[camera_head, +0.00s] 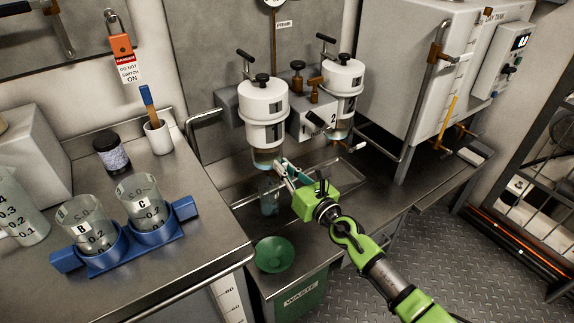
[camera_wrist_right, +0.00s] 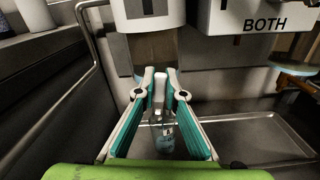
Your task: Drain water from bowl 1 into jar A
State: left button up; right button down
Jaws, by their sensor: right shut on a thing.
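Bowl 1 (camera_head: 265,157) is the clear bowl under the white housing marked 1 (camera_head: 263,110), with some liquid low in it. It also shows at the top of the right wrist view (camera_wrist_right: 153,50). A clear jar (camera_head: 268,197) with bluish contents stands below bowl 1; its letter is unreadable, but it is apart from jars B and C. It shows between my fingers in the right wrist view (camera_wrist_right: 165,136). My right gripper (camera_head: 281,165) is shut on a small pale part just under bowl 1, apparently its drain valve, mostly hidden by the fingers. My left gripper is out of view.
Jars B (camera_head: 88,226) and C (camera_head: 142,199) stand in a blue rack (camera_head: 122,253) on the left counter. Bowl 2 (camera_head: 338,130) hangs right of bowl 1. A green funnel (camera_head: 274,254) sits over the waste bin (camera_head: 300,293). A metal tray (camera_wrist_right: 265,137) lies below the bowls.

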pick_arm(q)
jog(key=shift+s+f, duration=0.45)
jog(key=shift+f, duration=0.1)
pick_arm(e)
jog(key=shift+s+a+n, duration=0.2)
jog(key=shift+n, duration=0.4)
jog(key=shift+f, duration=0.1)
jog(key=c, duration=2.1)
grip_release()
jog(key=shift+s, duration=0.15)
